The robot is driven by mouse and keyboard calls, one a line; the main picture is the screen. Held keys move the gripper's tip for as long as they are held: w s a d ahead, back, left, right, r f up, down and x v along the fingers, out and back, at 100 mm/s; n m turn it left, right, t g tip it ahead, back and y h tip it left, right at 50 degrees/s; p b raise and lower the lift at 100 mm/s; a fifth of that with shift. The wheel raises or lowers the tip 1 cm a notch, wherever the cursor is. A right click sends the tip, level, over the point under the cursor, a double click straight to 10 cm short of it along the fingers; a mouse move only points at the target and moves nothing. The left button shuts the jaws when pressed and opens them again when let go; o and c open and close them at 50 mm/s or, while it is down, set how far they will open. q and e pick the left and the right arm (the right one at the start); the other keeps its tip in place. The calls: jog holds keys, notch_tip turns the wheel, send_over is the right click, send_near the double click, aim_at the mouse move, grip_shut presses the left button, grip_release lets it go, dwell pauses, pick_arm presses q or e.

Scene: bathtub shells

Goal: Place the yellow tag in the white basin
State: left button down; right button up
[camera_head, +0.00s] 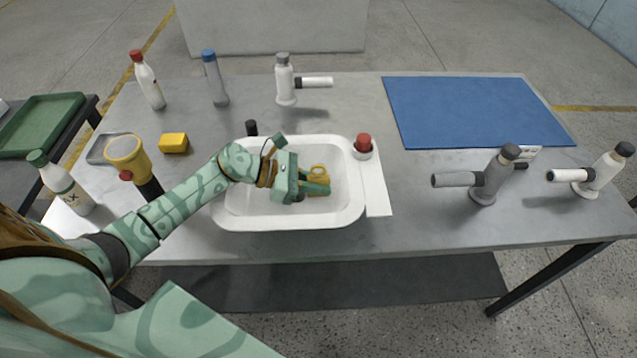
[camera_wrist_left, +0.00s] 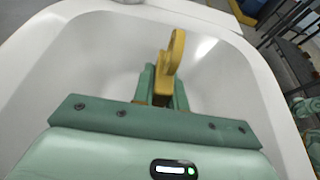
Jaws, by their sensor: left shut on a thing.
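The white basin (camera_head: 232,207) is set on the grey table near its front edge. My left gripper (camera_head: 322,182) reaches over the basin from the left and is shut on the yellow tag (camera_head: 318,170), which has a loop at its top. The left wrist view shows the yellow tag (camera_wrist_left: 176,55) upright between the green fingers (camera_wrist_left: 163,90), with the basin's white wall (camera_wrist_left: 90,55) around it. I cannot tell whether the tag touches the basin floor. My right gripper is not in view.
A red-capped item (camera_head: 363,143) stands at the basin's right rim and a black knob (camera_head: 251,128) behind it. A yellow block (camera_head: 174,143) and a yellow-headed item (camera_head: 127,155) are left. Grey and white bottles (camera_head: 490,178) stand right. The blue mat (camera_head: 470,110) is bare.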

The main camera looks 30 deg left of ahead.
pick_arm(q)
jog(key=c, duration=1.4)
grip_release()
jog(key=shift+f, duration=0.1)
jog(key=shift+a+r, duration=0.1)
jog(key=shift+r, duration=0.2)
jog(key=v, duration=0.7)
jog(key=shift+s+a, duration=0.1)
